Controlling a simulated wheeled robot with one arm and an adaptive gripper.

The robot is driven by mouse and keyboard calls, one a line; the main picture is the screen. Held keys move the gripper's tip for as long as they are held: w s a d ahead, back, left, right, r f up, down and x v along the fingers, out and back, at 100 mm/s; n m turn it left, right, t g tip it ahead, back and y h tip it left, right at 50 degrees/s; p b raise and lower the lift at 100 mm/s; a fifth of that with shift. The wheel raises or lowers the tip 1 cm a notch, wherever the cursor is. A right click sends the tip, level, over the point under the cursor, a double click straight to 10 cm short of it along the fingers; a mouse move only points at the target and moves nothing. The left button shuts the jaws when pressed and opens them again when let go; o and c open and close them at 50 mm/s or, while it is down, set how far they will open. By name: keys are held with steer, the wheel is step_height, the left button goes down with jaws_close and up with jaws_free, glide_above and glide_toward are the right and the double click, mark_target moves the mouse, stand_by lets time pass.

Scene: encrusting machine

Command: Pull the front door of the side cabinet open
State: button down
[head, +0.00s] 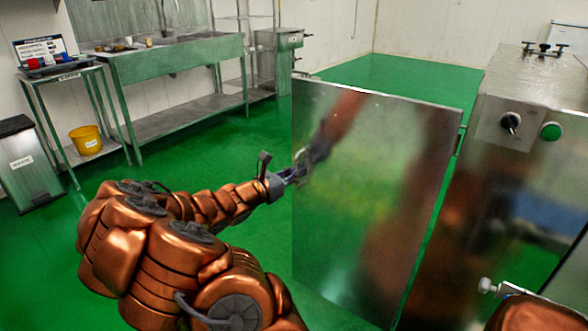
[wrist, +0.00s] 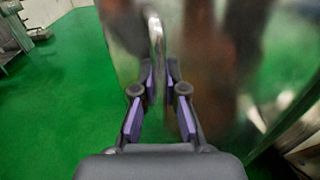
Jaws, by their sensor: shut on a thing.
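The front door (head: 375,200) is a shiny metal panel. It stands swung out from the side cabinet (head: 490,215), joined near the cabinet's left edge, and leaves a wide angle to it. My gripper (head: 295,175) is at the door's free left edge, and its arm reflects in the metal. In the wrist view my gripper (wrist: 160,80) is shut on a vertical metal handle (wrist: 156,40) in front of the door panel (wrist: 205,50). The exact contact at the fingertips is small and partly hidden. I cannot see the cabinet's interior clearly.
The cabinet carries a black knob (head: 511,122) and a green button (head: 551,131). A metal table (head: 180,60), a yellow bucket (head: 87,140) and a waste bin (head: 30,170) stand at the left. Green floor (head: 235,130) lies clear left of the door.

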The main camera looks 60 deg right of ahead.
steer(key=c, duration=1.5)
jaws_free()
steer(key=shift+a, duration=0.15)
steer(key=shift+v, duration=5.85)
